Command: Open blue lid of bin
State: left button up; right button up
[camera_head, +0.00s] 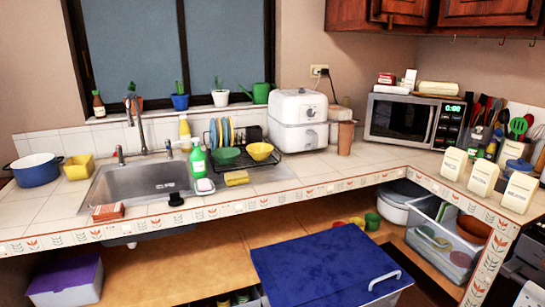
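The bin's blue lid (325,264) is at the bottom middle of the head view, in front of the counter. It looks flat and closed over the bin, and its lower edge is cut off by the picture. A pale curved handle (385,280) shows at its right side. Only a small strip of the pale bin body (398,292) shows below the lid's right edge. The inside of the bin is hidden. Neither of my grippers is in view.
The tiled counter (330,181) overhangs a wooden shelf (190,262) behind the lid. A purple-lidded box (66,282) stands at left. A clear container (443,240) and small coloured cups (372,221) sit on the shelf. A sink (140,180) is above left.

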aim_at(342, 266)
jog(key=i+j, duration=0.5)
jog(key=i+j+z, duration=0.1)
jog(key=z, duration=1.35)
